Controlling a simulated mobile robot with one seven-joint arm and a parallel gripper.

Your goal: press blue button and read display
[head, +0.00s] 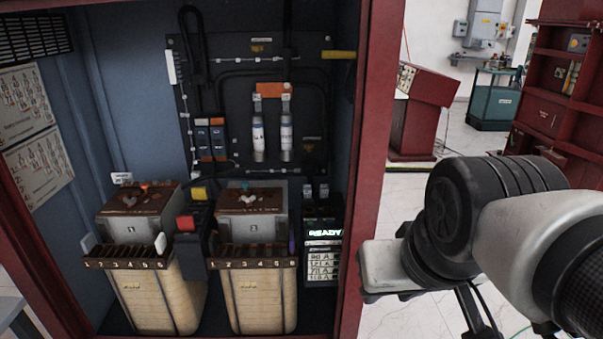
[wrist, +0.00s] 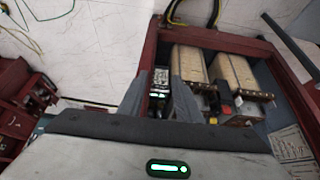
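The display (head: 325,232) glows green and reads "READY". It sits on a dark device (head: 323,212) at the right inside the red-framed cabinet, above white label rows. In the wrist view the device (wrist: 160,79) appears small between my fingertips, and its text is not readable. I cannot make out a blue button for certain; a small purple-blue piece (head: 292,242) shows left of the display. My gripper (wrist: 161,80) is open and empty, with its two grey fingers apart and pointing toward the cabinet. In the head view my arm is outside the cabinet, to the right.
Two cream transformers (head: 153,293) (head: 262,293) stand in the cabinet, with red (head: 185,222) and yellow (head: 199,193) blocks between them. The red frame post (head: 368,150) stands between my arm and the display. A red console (head: 425,105) and white floor lie behind, to the right.

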